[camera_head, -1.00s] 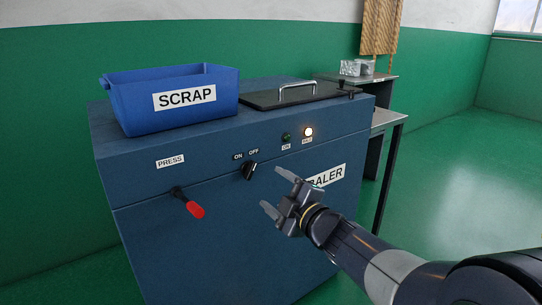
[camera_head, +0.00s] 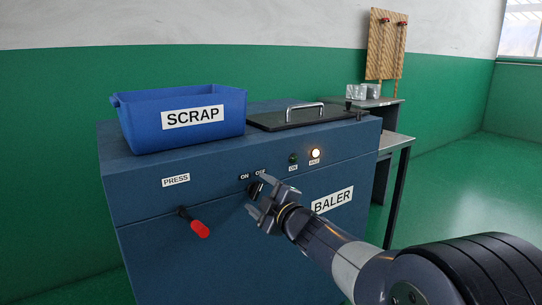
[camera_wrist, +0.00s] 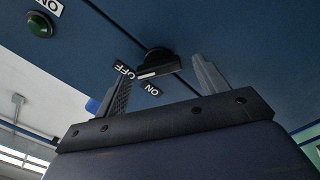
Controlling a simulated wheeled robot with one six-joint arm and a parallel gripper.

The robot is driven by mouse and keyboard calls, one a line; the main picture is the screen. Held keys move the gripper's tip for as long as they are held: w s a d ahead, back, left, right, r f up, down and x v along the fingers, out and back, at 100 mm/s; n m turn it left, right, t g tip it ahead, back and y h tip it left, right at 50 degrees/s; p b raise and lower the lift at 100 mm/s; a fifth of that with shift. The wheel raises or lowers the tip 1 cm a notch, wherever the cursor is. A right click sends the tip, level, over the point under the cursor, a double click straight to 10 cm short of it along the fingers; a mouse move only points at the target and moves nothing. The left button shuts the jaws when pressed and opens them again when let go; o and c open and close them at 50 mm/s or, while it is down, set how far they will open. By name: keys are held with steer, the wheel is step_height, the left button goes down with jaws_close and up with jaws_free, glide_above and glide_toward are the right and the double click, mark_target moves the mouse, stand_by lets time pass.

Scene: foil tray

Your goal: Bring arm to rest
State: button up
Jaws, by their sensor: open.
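My gripper (camera_head: 256,199) is at the front of the blue baler (camera_head: 160,237), at the ON/OFF knob. In the wrist view its two fingers (camera_wrist: 163,88) are spread apart, with the black knob (camera_wrist: 158,62) between and just beyond them. The fingers do not appear to touch the knob. In the head view the knob is mostly hidden behind my gripper. The ON and OFF labels show in the wrist view beside the knob.
A blue SCRAP bin (camera_head: 180,135) and a black lid with a handle (camera_head: 303,118) are on top of the baler. A red-tipped press lever (camera_head: 199,229) sticks out at the left. The right lamp (camera_head: 315,153) glows; the left lamp (camera_head: 293,158) is dark green. A side table (camera_head: 396,142) stands behind.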

steer(key=shift+s+d+r, duration=0.1)
steer(key=shift+s+d, duration=0.2)
steer(key=shift+s, duration=0.15)
steer(key=p+v, duration=0.3)
steer(key=v, duration=0.7)
steer(key=b+x, duration=0.3)
steer(key=x, duration=0.8)
steer(key=shift+f, duration=0.2)
steer(key=shift+w+r+m+p, duration=0.1)
steer(key=shift+r+m+p, duration=0.2)
steer(key=shift+p, duration=0.2)
steer(key=shift+r+m+p, duration=0.1)
steer(key=shift+m+p, duration=0.65)
steer(key=shift+m, duration=0.35)
steer(key=m+p, duration=0.3)
steer(key=m, duration=0.1)
steer(key=shift+d, duration=0.1)
steer(key=m+p, duration=0.3)
steer(key=m, duration=0.2)
steer(key=shift+d+p, duration=0.1)
steer(key=shift+p, duration=0.2)
steer(key=p+v, duration=0.1)
steer(key=v, duration=0.9)
